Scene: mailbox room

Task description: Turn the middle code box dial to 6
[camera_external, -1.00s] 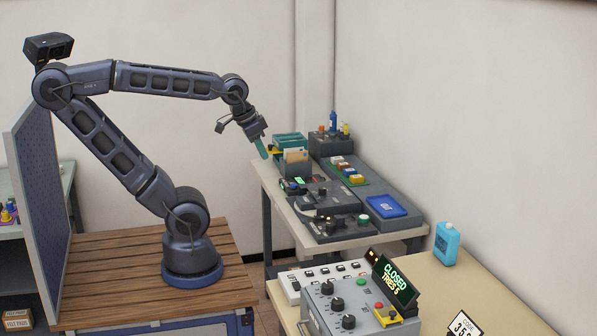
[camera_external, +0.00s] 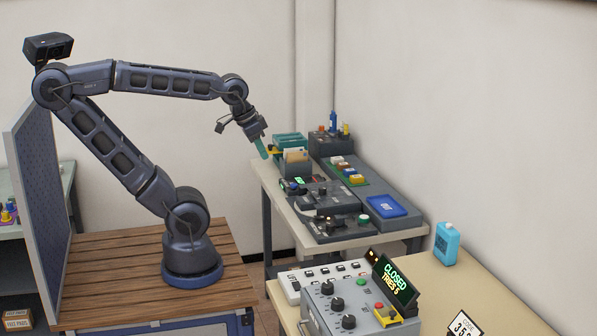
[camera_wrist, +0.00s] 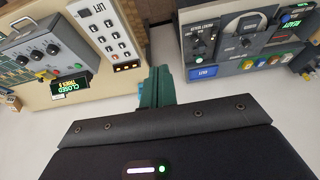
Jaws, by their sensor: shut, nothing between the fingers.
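The grey code box (camera_external: 345,308) stands on the near tan table at the lower right of the outside view. Three black dials run in a slanted row on its top; the middle dial (camera_external: 337,303) lies between the other two. Their settings are too small to read. A display (camera_external: 395,281) on the box reads CLOSED, TRIES 5. The code box (camera_wrist: 40,50) also shows at the upper left of the wrist view. My gripper (camera_external: 265,153) is shut and empty, with teal fingers pointing down, in the air well away from the box. It also shows in the wrist view (camera_wrist: 158,78).
A white panel with dark buttons (camera_external: 290,284) sits beside the code box. A code card (camera_external: 463,325) and a blue bottle (camera_external: 447,243) are on the same table. The far table holds dark devices and a blue tray (camera_external: 387,207). A floor gap separates the tables.

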